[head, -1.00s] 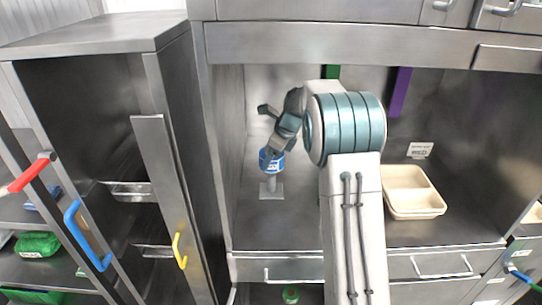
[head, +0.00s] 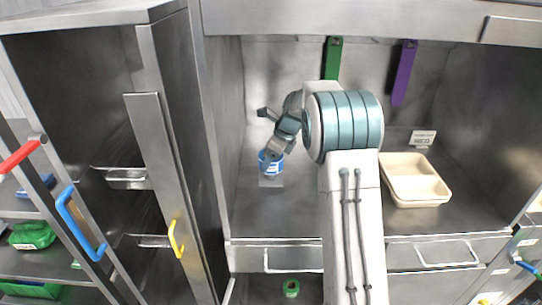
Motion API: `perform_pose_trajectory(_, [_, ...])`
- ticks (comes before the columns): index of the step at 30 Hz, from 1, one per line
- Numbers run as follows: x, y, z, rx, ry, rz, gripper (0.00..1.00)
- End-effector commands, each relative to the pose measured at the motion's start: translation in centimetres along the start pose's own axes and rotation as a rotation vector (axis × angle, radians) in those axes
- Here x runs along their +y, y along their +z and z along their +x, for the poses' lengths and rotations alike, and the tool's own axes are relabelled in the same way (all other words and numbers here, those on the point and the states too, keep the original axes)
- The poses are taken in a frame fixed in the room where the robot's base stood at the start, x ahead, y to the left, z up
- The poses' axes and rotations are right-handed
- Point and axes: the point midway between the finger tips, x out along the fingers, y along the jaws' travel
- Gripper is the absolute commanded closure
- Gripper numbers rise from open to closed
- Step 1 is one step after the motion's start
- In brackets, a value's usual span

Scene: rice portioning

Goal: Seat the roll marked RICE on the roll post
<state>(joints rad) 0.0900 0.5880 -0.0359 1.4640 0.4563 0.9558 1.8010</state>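A blue and white roll (head: 271,167) is in the left part of the counter bay. Its marking is too small to read. My gripper (head: 273,154) reaches down to the roll's top from the upper right and appears shut on it. The fingertips are partly hidden. A grey base plate (head: 271,182) of the roll post shows just under the roll. The post's upright is hidden behind or inside the roll; I cannot tell which.
A beige divided tray (head: 413,172) sits on the counter to the right, with a small sign (head: 423,138) behind it. Green (head: 333,58) and purple (head: 404,72) strips hang at the back wall. A steel cabinet wall (head: 190,150) bounds the left. A green object (head: 291,288) lies below.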

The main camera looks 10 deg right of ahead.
Motion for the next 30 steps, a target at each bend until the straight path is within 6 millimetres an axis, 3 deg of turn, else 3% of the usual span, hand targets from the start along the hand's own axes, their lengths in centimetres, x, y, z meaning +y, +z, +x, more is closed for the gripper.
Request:
perform_pose_trajectory(18, [0.0,-1.4,3.5,0.0,-0.001,-0.001,0.59])
perform_pose_trajectory(30, [-0.1,-1.6,3.9,0.0,-0.001,0.0,0.59])
